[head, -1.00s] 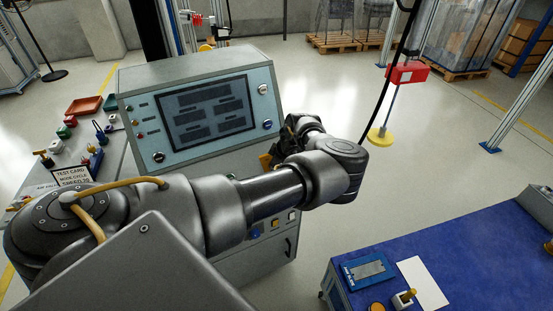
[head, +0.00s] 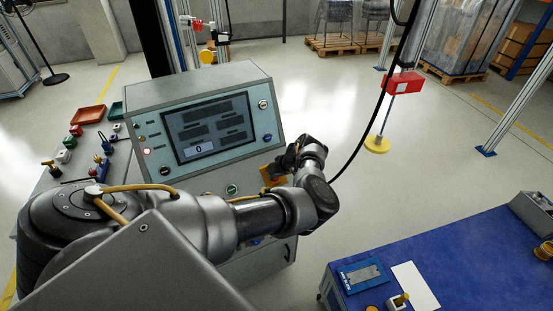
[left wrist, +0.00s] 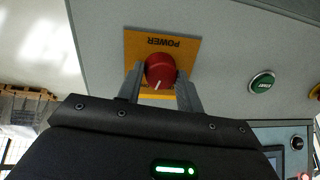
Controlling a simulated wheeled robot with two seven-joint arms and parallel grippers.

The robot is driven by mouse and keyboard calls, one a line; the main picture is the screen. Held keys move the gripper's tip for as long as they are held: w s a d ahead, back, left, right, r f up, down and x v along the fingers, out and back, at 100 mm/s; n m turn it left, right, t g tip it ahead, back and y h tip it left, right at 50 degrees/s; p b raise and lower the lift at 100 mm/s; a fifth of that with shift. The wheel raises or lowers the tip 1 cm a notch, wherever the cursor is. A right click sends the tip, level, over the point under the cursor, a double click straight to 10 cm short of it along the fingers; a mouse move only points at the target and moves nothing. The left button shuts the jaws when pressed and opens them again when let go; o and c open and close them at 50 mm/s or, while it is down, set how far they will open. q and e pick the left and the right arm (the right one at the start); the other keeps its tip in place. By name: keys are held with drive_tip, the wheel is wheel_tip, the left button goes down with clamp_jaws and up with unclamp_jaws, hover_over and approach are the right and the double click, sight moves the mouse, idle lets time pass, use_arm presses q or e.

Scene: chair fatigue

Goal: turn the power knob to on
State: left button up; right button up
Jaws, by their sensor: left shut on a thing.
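The power knob (left wrist: 160,70) is red and round with a white mark. It sits on a yellow plate whose POWER label (left wrist: 163,42) appears upside down in the left wrist view. The white mark points away from the label, toward my gripper. My left gripper (left wrist: 160,82) has one finger on each side of the knob and is shut on it. In the head view my left gripper (head: 283,165) is at the console's right side, by the yellow plate (head: 270,178); the knob is hidden there. My right gripper is not in view.
The grey console (head: 190,85) has a lit screen (head: 208,127) with a white "0" box and a glowing red lamp (head: 147,152). A green START button (left wrist: 262,84) is beside the knob plate. A blue-topped table (head: 450,255) stands at the lower right.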

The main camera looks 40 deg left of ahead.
use_arm(q)
drive_tip(key=shift+m+p, duration=0.75)
drive_tip(key=shift+m, duration=0.75)
drive_tip(key=o, duration=1)
drive_tip(key=w+v, duration=0.1)
drive_tip(key=v, duration=0.6)
drive_tip(key=shift+s+d+b, duration=0.25)
drive_tip(key=shift+s+b, duration=0.05)
drive_tip(key=shift+s, duration=0.25)
drive_tip(key=shift+r, duration=0.15)
